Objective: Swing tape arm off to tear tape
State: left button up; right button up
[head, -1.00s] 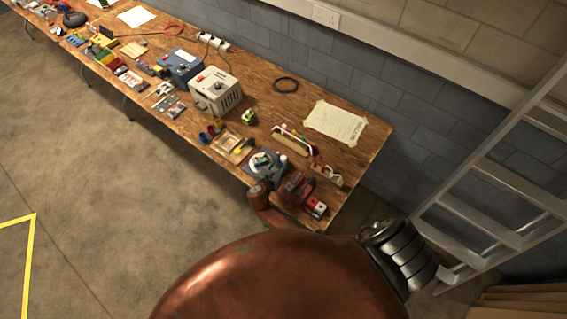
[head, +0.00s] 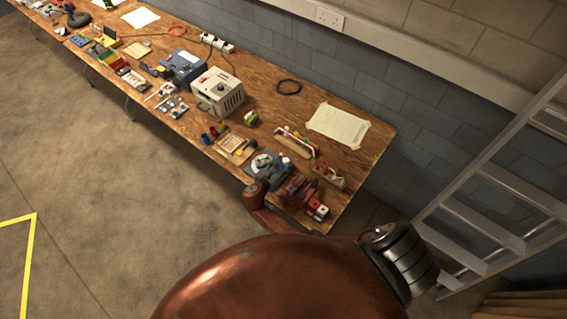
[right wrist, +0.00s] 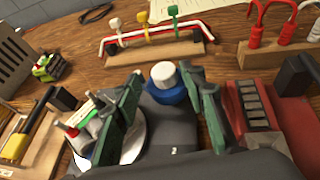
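In the right wrist view my right gripper (right wrist: 163,78) has its two dark green fingers spread apart. A short blue cylinder with a white cap (right wrist: 163,74) shows between and beyond the fingertips; I cannot tell whether they touch it. A white round disc (right wrist: 125,148) lies partly hidden behind the left finger, with small coloured parts near it. In the head view my right gripper (head: 268,165) is small and dark over the bench's near right end. I cannot clearly make out a tape arm or tape. My left gripper is not in view.
A red device (right wrist: 262,118) with a black handle stands close right of the gripper. A wooden block with coloured leads (right wrist: 150,46) is behind, beside another with red and white hooks (right wrist: 275,50). The wooden bench (head: 345,160) has bare room near the taped paper (head: 338,125).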

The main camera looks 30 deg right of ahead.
aim_at(283, 166)
jog(key=shift+s+d, duration=0.1)
jog(key=shift+d, duration=0.05)
jog(key=shift+r, duration=0.1)
notch_tip(283, 166, up, 10)
dwell(0.6)
dwell(0.4)
